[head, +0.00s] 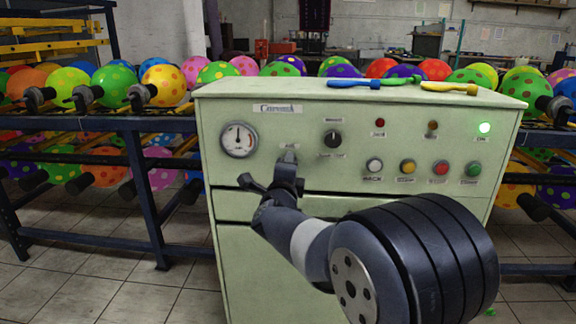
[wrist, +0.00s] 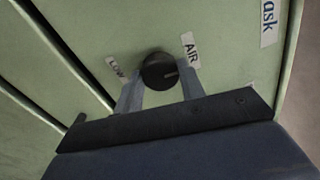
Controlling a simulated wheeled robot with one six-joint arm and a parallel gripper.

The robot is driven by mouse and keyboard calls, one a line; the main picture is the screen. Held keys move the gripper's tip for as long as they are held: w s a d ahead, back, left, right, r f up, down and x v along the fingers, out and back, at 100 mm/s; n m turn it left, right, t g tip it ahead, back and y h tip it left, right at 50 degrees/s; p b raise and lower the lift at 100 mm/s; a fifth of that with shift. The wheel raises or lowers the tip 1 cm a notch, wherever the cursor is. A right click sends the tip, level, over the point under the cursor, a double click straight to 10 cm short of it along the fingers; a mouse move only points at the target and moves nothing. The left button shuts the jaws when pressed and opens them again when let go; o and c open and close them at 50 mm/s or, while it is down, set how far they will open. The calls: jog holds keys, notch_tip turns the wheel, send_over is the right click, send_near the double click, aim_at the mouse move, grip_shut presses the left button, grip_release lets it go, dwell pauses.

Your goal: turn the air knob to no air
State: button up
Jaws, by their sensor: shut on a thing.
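The air knob (wrist: 158,69) is a round black dial on the pale green machine front, seen in the wrist view. A light mark on it points to the right in that view. The "AIR" label (wrist: 191,50) is at its upper right and a "LOW" label (wrist: 116,67) at its left. My gripper (wrist: 160,80) is shut on the knob, one finger on each side. In the head view my gripper (head: 287,160) is at the panel below the gauge and selector dial, and hides the knob.
Racks of dotted balloons (head: 114,84) stand on both sides.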

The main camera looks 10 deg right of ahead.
jog(key=n+p, duration=0.8)
jog(key=n, duration=0.6)
jog(key=n+y+p, duration=0.1)
jog(key=n+p, duration=0.6)
jog(key=n, duration=0.7)
jog(key=shift+r+n+g+p, duration=0.1)
jog(key=shift+n+g+p, duration=0.2)
jog(key=shift+n+p, duration=0.1)
jog(key=o, duration=1)
jog(key=shift+d, duration=0.1)
jog(key=shift+s, duration=0.1)
jog(key=v, duration=1)
jog(key=shift+s+r, duration=0.1)
jog(key=shift+s, duration=0.3)
